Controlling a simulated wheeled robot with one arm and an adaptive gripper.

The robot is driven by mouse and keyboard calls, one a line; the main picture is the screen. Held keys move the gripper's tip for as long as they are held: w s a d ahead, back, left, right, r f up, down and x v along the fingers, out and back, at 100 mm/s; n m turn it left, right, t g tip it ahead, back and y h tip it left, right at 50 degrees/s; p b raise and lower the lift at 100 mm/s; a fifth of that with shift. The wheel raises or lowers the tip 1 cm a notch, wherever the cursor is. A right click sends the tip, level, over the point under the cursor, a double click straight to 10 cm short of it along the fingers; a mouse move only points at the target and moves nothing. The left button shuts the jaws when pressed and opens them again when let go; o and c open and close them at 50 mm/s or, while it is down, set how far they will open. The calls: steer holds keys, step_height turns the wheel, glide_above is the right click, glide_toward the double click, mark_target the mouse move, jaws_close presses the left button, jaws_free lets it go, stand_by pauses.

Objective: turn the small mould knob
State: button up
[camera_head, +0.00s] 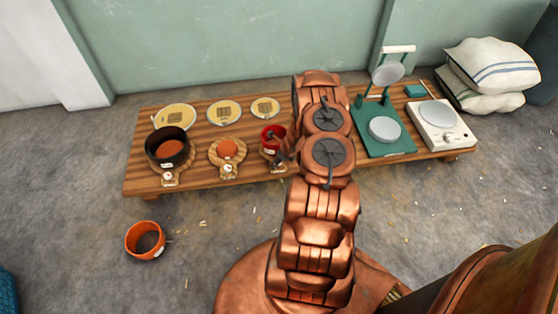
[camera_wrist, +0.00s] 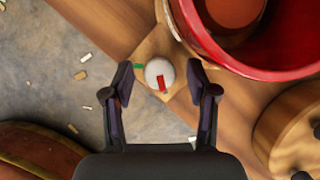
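The small mould knob (camera_wrist: 158,74) is a round white knob with a red mark, on a corner of a wooden base. A small green mark (camera_wrist: 139,66) sits on the base just left of it. The red mould (camera_wrist: 292,72) stands on this base; it also shows in the head view (camera_head: 266,134). My gripper (camera_wrist: 160,66) is open, with one finger left and one right of the knob. A gap shows on both sides. In the head view my gripper (camera_head: 284,157) is dark and small beside the red mould, and the knob is hard to make out.
The wooden table (camera_head: 200,140) also holds a black mould (camera_head: 168,147), an orange mould (camera_head: 228,149), yellow discs (camera_head: 224,112), a green press (camera_head: 384,138) and a white scale (camera_head: 441,126). An orange pot (camera_head: 145,240) stands on the floor. In the wrist view, a round wooden piece (camera_wrist: 287,125) lies right of the gripper.

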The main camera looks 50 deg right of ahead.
jaws_close()
stand_by(0.3)
